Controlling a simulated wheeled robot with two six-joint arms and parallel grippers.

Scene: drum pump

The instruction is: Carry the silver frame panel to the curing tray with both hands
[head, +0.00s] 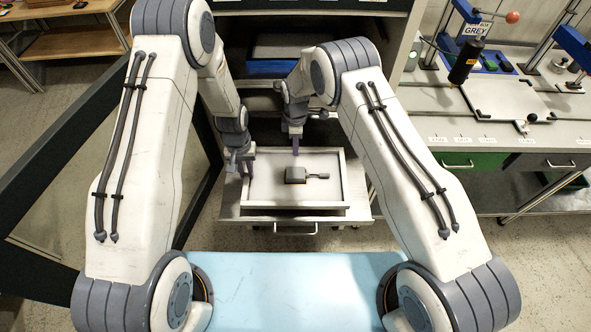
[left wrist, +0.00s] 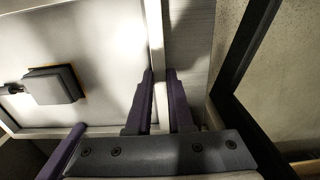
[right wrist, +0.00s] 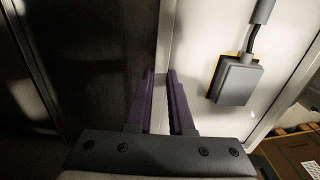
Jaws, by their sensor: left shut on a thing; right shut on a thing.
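The silver frame panel (head: 330,165) is a pale flat sheet with a raised metal rim, seen over a grey cart. A dark box with a short stub (head: 296,175) sits on its face. My left gripper (head: 245,170) is shut on its left rim; the left wrist view shows the fingers (left wrist: 160,95) either side of the panel's edge (left wrist: 158,60). My right gripper (head: 295,149) is shut on its far rim, and the right wrist view shows its fingers (right wrist: 160,95) either side of the edge (right wrist: 164,55). I cannot tell which thing is the curing tray.
The grey cart (head: 232,207) with a drawer handle is under the panel. A dark rack with a blue tray (head: 262,69) stands behind. A bench (head: 425,98) with a clamp and drawers is at right. A dark frame (head: 75,150) stands at left. A pale blue surface (head: 295,290) is in front.

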